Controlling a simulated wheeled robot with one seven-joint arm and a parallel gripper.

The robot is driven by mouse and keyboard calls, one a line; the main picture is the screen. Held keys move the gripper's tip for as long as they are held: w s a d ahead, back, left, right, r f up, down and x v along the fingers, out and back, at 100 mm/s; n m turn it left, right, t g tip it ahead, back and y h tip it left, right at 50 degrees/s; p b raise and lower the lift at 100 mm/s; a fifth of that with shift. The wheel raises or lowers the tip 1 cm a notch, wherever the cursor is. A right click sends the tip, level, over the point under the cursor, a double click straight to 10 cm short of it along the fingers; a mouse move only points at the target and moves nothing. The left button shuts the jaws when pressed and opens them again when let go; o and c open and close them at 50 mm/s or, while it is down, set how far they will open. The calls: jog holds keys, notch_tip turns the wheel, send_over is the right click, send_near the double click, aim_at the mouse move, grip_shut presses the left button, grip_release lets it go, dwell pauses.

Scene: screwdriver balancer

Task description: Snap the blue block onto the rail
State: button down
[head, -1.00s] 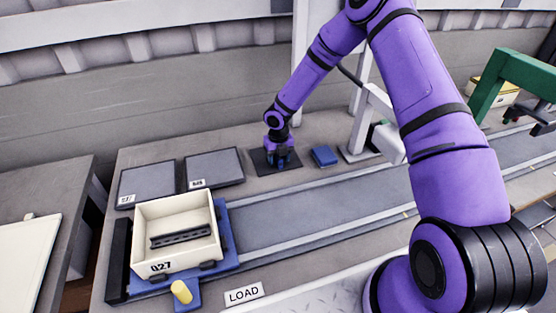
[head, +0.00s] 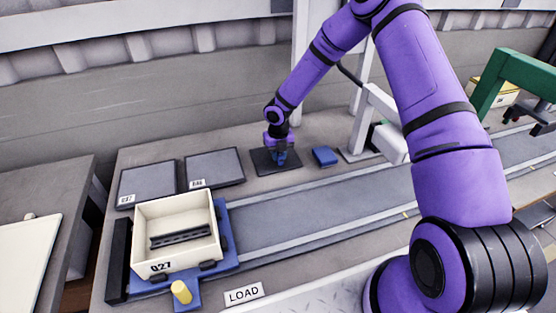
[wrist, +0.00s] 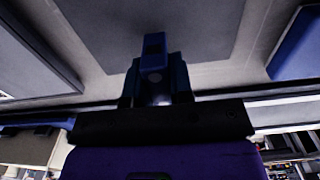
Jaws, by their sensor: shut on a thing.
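The blue block (head: 281,159) is small and sits between the fingers of my gripper (head: 278,152), above the dark square mat (head: 262,168) at the back of the bench. In the wrist view the block (wrist: 153,44) sticks out past the fingertips of my gripper (wrist: 154,72), which is shut on it. My gripper is well behind and to the right of this box.
A flat blue piece (head: 324,156) lies right of the mat. Two grey panels, one left (head: 147,184) and one right (head: 215,166), lie behind the box. A yellow-topped knob (head: 181,291) stands in front of the box.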

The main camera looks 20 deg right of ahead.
jog(key=shift+r, duration=2.15)
jog(key=s+r, duration=0.4)
jog(key=s, duration=0.8)
jog(key=s+r, duration=0.4)
jog(key=s, duration=0.9)
jog(key=w+d+f+m, duration=0.2)
jog(key=w+m, duration=0.4)
jog(key=m, duration=0.6)
jog(key=w+d+f+m, duration=0.2)
jog(key=w+m, duration=0.4)
jog(key=m, duration=0.6)
jog(key=w+d+f+m, duration=0.2)
jog(key=w+m, duration=0.4)
jog(key=m, duration=0.6)
jog(key=shift+w+d+f, duration=0.15)
jog(key=shift+d+f, duration=0.15)
jog(key=shift+d, duration=0.2)
